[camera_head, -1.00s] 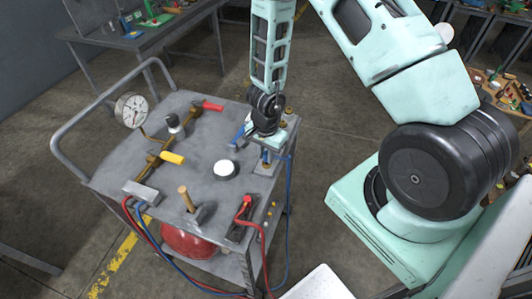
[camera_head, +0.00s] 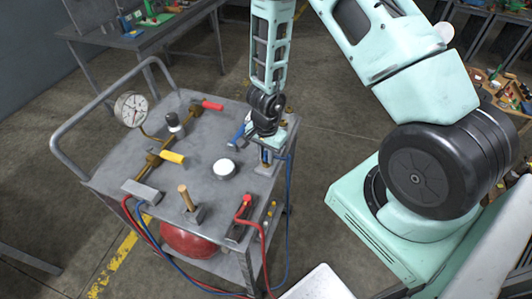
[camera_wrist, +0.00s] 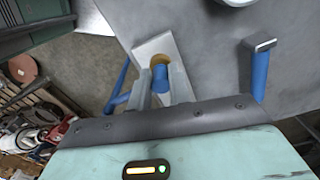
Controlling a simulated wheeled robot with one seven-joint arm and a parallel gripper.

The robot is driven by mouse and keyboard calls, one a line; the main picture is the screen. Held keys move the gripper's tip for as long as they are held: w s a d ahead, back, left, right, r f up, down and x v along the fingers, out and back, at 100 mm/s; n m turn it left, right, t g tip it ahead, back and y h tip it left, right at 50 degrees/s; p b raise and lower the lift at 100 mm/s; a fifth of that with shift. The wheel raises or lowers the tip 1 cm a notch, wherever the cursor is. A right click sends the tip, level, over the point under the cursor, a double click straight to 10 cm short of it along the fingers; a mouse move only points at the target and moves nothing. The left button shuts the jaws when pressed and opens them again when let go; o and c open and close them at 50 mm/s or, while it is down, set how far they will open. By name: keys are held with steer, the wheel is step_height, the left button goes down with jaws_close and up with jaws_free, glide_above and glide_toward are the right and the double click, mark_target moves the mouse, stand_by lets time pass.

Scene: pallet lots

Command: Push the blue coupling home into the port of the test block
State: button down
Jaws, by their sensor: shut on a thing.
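The blue coupling (camera_wrist: 160,78) is between my gripper's fingers (camera_wrist: 161,88) in the wrist view, with the gripper shut on it. Its far end is at the brass-ringed port (camera_wrist: 160,60) of the pale grey test block (camera_wrist: 150,46). I cannot tell how deep it sits in the port. In the head view my gripper (camera_head: 266,149) is low over the right side of the cart top, at the block (camera_head: 265,169). The fingers and wrist hide most of the coupling there. A blue hose (camera_head: 290,178) hangs down the cart's right side.
A blue-handled tool (camera_wrist: 259,75) lies close to the block. A white-topped round item (camera_head: 224,168), a wooden-handled tool (camera_head: 186,200), a red coupling on a hose (camera_head: 246,203) and a brass pipe with gauge (camera_head: 131,109) occupy the cart top (camera_head: 130,165).

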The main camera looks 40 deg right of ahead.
steer(key=shift+f+b, duration=0.3)
steer(key=shift+f, duration=0.05)
steer(key=c, duration=1.2)
jaws_free()
steer(key=shift+r, duration=0.1)
step_height(320, 180, up, 17)
steer(key=p, duration=1.3)
steer(key=shift+r, duration=0.15)
